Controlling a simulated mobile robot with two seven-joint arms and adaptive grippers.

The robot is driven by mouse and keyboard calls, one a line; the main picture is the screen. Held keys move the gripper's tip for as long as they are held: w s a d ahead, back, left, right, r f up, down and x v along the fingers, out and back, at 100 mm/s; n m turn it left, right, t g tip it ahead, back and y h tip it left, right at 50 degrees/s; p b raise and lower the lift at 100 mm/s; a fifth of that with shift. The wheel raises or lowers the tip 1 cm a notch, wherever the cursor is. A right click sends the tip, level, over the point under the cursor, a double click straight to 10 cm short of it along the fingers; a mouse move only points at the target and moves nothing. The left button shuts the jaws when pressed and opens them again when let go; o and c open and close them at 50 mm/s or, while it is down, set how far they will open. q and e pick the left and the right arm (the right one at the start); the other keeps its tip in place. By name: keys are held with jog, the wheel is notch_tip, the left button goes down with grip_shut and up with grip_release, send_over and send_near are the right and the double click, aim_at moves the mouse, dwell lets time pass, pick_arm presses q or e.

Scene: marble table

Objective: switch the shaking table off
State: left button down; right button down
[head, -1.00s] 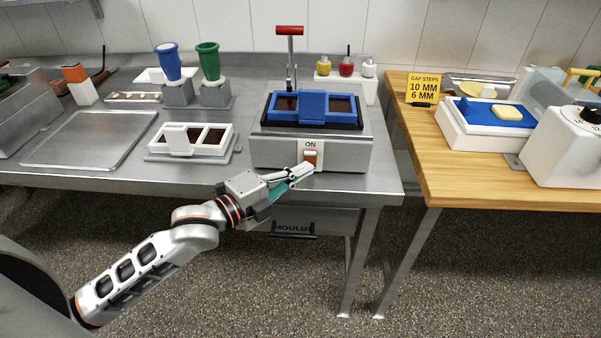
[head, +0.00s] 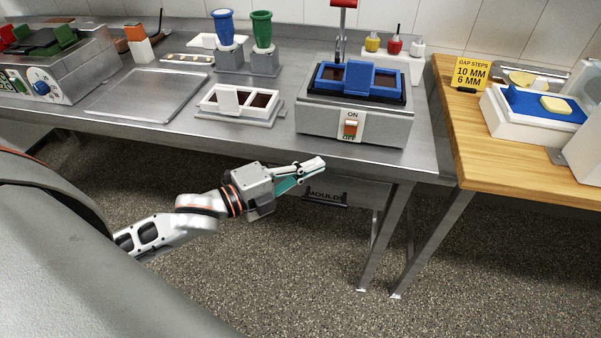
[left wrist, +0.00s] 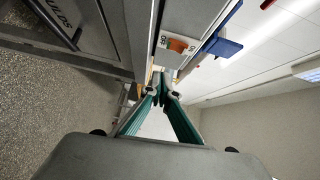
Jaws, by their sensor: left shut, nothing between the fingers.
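The shaking table (head: 318,121) is a grey metal box near the front edge of the steel table, with a blue two-part mould (head: 345,77) on top. Its front has a white plate with an orange rocker switch (head: 350,129), ON marked above and OFF below. I cannot tell which way the rocker is tipped. The switch also shows in the left wrist view (left wrist: 178,45). My left gripper (head: 320,163) is shut and empty, in front of the table edge, below and left of the switch and apart from it. My right gripper is not in view.
The steel table (head: 265,140) also carries a white mould (head: 238,101), an empty tray (head: 150,95) and blue and green cups (head: 223,28). A MOULDS drawer (head: 327,195) lies under the edge near my gripper. A wooden table (head: 460,150) stands at right. The floor is clear.

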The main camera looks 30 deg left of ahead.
pick_arm(q)
jog(key=v, duration=0.2)
jog(key=shift+s+a+f, duration=0.2)
jog(key=shift+s, duration=0.15)
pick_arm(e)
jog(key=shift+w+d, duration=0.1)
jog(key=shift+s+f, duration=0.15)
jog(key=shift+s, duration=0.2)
